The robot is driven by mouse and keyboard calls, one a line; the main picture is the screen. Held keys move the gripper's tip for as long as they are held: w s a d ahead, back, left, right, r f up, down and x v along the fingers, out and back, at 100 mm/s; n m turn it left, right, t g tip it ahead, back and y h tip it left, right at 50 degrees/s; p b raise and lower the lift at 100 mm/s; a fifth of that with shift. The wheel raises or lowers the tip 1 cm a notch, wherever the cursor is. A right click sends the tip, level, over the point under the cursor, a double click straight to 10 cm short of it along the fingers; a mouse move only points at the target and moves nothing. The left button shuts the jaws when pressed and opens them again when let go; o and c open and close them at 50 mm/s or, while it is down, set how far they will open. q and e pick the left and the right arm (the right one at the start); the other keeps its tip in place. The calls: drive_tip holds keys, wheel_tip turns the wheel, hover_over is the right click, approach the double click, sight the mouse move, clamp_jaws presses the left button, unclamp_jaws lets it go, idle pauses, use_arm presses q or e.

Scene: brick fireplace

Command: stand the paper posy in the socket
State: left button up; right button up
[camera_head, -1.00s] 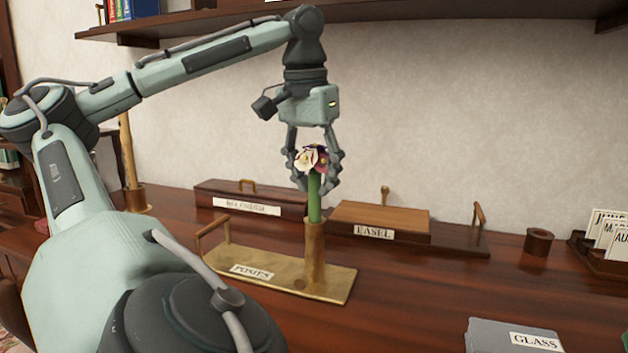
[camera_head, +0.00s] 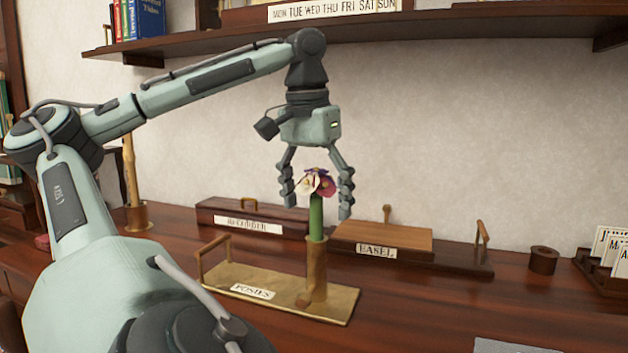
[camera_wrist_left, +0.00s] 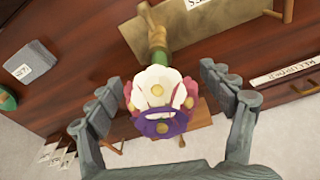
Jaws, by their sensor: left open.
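The paper posy (camera_head: 316,212) has a green stem and a head of white, purple and pink flowers. It stands upright with its stem in the brass socket (camera_head: 317,268) on the tray labelled POSIES (camera_head: 225,275). My left gripper (camera_head: 318,203) is open, its fingers apart on either side of the flower head and clear of it. In the left wrist view the flower head (camera_wrist_left: 160,92) sits between the spread fingers, with the socket (camera_wrist_left: 152,22) beyond it. My right gripper is not in view.
A small dark ring-shaped holder (camera_head: 543,260) and a card rack (camera_head: 600,270) are at the right. A wall shelf (camera_head: 420,40) runs above the arm.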

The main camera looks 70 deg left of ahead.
sight(313, 167)
use_arm(q)
drive_tip(key=r, duration=0.7)
drive_tip(key=s+r, duration=0.1)
drive_tip(key=r, duration=0.3)
drive_tip(key=shift+s+d+r, duration=0.1)
drive_tip(key=shift+d+r, duration=0.1)
drive_tip(key=shift+d, duration=0.2)
